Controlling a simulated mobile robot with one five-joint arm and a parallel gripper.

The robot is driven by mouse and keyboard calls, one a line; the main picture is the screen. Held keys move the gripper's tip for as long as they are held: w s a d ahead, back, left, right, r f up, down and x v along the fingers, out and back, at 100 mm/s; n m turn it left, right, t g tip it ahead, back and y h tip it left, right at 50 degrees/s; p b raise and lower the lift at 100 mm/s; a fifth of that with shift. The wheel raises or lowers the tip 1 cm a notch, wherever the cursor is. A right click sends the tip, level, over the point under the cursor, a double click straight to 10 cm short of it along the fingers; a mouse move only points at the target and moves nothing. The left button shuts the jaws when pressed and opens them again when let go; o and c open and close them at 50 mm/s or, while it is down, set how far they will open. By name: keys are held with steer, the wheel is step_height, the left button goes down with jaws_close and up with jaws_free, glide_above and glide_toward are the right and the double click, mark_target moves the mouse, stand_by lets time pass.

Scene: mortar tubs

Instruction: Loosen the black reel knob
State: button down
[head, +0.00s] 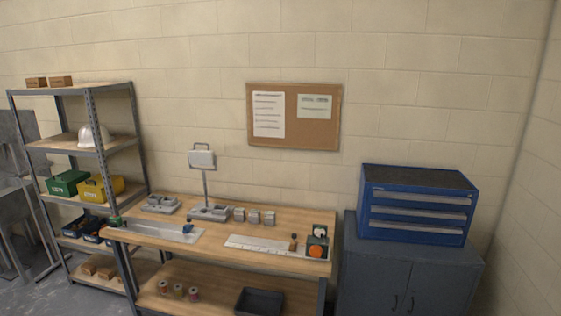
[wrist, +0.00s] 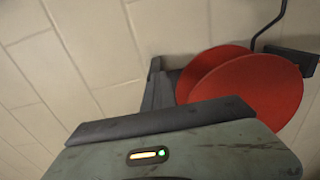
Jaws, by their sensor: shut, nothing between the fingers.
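A reel with two red discs (wrist: 245,92) fills the right of the wrist view, side by side and tilted. A black bent rod (wrist: 268,28) rises above it and a dark bracket-like piece (wrist: 292,58) is at its right. I cannot clearly make out a black knob on it. My gripper (wrist: 157,68) shows in the wrist view as dark fingers close together, beside the left edge of the red discs, with nothing between them. I cannot tell whether they touch the reel. My gripper is not in the head view.
In the head view, a wooden workbench (head: 215,238) holds a metal scale-like stand (head: 208,212), small grey blocks and an orange round item (head: 316,252). Shelving (head: 90,145) stands left, a blue drawer chest (head: 417,205) on a grey cabinet (head: 405,270) right. A block wall is behind.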

steer(key=shift+r+p, duration=0.3)
steer(key=shift+w+r+p, duration=0.15)
steer(key=shift+r+p, duration=0.8)
stand_by(0.4)
steer(key=shift+s+a+r, duration=0.1)
steer(key=shift+s+r, duration=0.1)
steer(key=shift+s, duration=0.1)
steer(key=shift+a, duration=0.1)
steer(key=v, duration=0.5)
steer(key=shift+a, duration=0.4)
